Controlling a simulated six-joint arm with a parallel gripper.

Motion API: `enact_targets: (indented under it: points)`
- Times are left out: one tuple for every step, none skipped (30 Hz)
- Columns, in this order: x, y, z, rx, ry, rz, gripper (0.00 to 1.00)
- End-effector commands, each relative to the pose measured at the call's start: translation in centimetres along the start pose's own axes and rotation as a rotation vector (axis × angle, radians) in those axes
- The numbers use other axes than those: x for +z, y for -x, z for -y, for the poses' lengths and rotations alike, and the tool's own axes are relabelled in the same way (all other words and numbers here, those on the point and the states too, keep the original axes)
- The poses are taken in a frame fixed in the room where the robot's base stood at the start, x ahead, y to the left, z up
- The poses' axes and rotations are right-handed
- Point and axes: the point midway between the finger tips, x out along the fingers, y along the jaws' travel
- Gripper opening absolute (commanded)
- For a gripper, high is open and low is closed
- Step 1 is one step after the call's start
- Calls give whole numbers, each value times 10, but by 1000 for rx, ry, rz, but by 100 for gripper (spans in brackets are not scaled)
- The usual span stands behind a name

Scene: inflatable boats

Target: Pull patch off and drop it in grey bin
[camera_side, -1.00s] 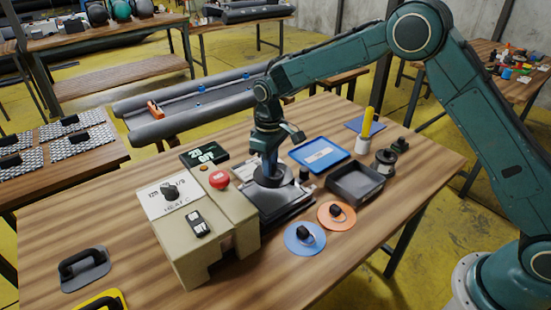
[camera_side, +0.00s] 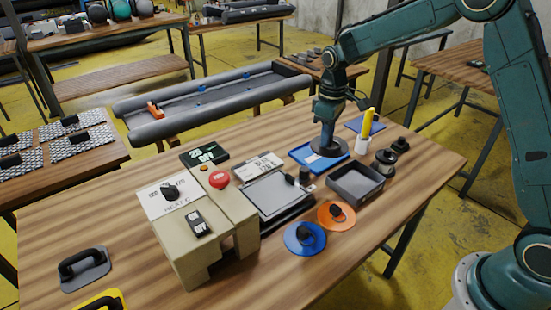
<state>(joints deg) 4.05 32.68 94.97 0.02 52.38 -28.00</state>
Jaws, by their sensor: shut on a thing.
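My gripper (camera_side: 328,126) is shut on a dark grey round patch (camera_side: 331,148). The patch is held level over the blue tray (camera_side: 306,157), behind and left of the grey bin (camera_side: 357,193). The fingers hide the middle of the patch, and its exact height above the tray is hard to tell. The grey bin is an open, shallow box and looks empty. The flat grey plate (camera_side: 270,194) of the heat press (camera_side: 205,235) is bare apart from small dark knobs at its right end.
An orange disc (camera_side: 326,222) and a blue disc (camera_side: 291,238), each with a black knob, lie in front of the bin. The table's front right is clear.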

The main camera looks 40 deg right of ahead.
Motion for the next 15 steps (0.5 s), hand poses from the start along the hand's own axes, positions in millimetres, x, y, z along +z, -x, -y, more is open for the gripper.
enact_targets:
  points:
    - [12,0,-9,0,-5,-1,0]
    - [18,0,-13,0,-5,0,0]
    - [25,0,-18,0,-4,-1,0]
    - [31,0,-22,0,-4,0,0]
    - [35,0,-24,0,-4,0,0]
    - [42,0,-29,0,-3,-1,0]
    - [46,0,-31,0,-3,-1,0]
    - [50,0,-33,0,-3,-1,0]
    - [56,0,-37,0,-3,0,0]
    - [60,-1,-39,0,-3,0,0]
    - [64,-1,-40,0,-2,0,0]
    - [69,-1,-43,0,-2,-1,0]
    - [73,-1,-45,0,-3,-1,0]
    - [77,-1,-47,0,-2,-1,0]
    - [82,-1,-49,0,-2,-1,0]
